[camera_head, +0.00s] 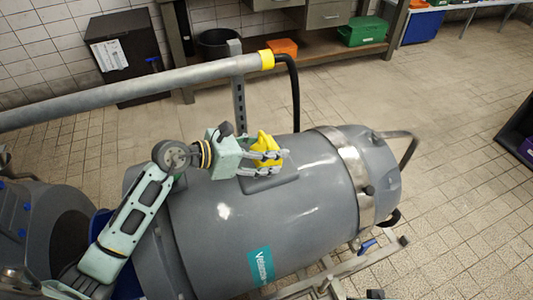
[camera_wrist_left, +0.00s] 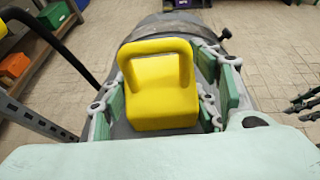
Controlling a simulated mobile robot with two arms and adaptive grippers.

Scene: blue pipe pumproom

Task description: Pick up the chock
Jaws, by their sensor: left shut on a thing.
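The yellow chock (camera_head: 265,142) is a block with a loop handle, over the top of the grey pump body (camera_head: 310,205). My left gripper (camera_head: 282,162) is shut on it, with fingers along both sides. In the left wrist view the chock (camera_wrist_left: 162,100) fills the space between the fingers, its handle upright. I cannot tell whether its underside touches the pump.
A grey pipe (camera_head: 150,88) with a yellow collar (camera_head: 266,60) and black hose (camera_head: 293,90) runs behind the chock. A bracketed post (camera_head: 238,85) stands close behind. A workbench (camera_head: 330,50) with orange and green boxes is at the back.

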